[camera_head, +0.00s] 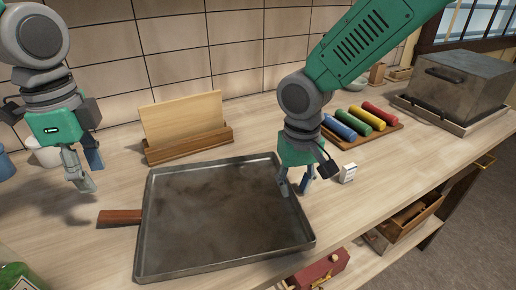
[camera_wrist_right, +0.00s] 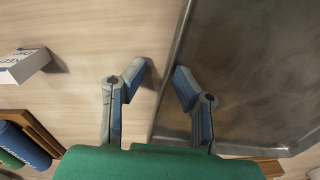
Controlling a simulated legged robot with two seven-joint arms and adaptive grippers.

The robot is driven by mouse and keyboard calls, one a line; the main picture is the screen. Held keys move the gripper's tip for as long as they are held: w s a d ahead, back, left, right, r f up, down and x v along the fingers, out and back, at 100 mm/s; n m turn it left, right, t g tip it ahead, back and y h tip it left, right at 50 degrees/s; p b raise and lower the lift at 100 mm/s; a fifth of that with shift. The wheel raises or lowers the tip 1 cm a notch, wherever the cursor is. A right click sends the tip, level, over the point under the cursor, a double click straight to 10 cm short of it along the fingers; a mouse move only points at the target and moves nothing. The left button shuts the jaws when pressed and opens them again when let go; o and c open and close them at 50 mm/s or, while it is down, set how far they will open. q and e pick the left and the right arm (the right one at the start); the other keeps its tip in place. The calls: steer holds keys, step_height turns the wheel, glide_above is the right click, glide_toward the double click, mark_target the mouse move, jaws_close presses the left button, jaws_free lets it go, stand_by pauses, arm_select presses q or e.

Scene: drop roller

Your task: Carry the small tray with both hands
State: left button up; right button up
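The tray is a dark, worn metal tray with a low rim (camera_head: 225,215), lying flat on the wooden counter; its right rim also shows in the right wrist view (camera_wrist_right: 172,70). My right gripper (camera_head: 295,190) is at the tray's right rim. In the right wrist view its two fingers (camera_wrist_right: 158,82) are apart, one on each side of the rim, the right one over the tray's inside. I cannot tell whether they touch it. My left gripper (camera_head: 92,178) hangs above the counter, left of the tray and apart from it, with fingers parted and nothing between them.
A brown wooden piece (camera_head: 120,217) lies against the tray's left side. Behind stand a wooden board in a holder (camera_head: 190,145) and coloured rollers on a wooden base (camera_head: 362,120). A small white box (camera_head: 348,173) sits right of my right gripper. A metal box (camera_head: 460,82) stands far right.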

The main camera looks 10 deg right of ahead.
step_height(320, 180, up, 12)
steer(key=shift+a, duration=0.3)
steer(key=shift+d+f, duration=0.1)
steer(key=shift+f, duration=0.05)
